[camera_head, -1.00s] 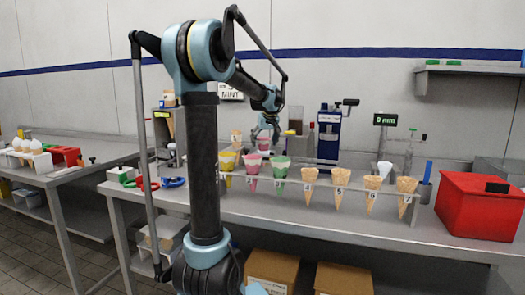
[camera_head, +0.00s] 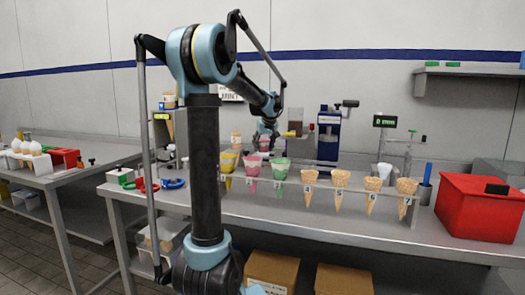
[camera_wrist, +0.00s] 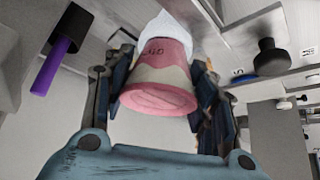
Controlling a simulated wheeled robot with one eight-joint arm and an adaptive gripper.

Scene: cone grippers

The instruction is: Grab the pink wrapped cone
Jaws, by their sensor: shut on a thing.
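A pink wrapped cone (camera_head: 252,166) stands upright in the rack, between a yellow one (camera_head: 227,163) and a green one (camera_head: 279,170). My gripper (camera_head: 265,141) is above and behind this rack. In the wrist view, its fingers are at both sides of a pink-and-white cup-like thing (camera_wrist: 157,78), shut on it. That thing has a flat pink round end and dark marks on its side; its far end runs into white. A small pink patch shows at my fingertips in the head view. The cone in the rack appears apart from my gripper.
Several plain cones (camera_head: 340,180) stand in numbered slots to the right. A red box (camera_head: 478,205) sits at the counter's right end. A blue machine (camera_head: 329,135) and a green-lit display (camera_head: 384,121) stand behind. Another table (camera_head: 62,178) is at the left.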

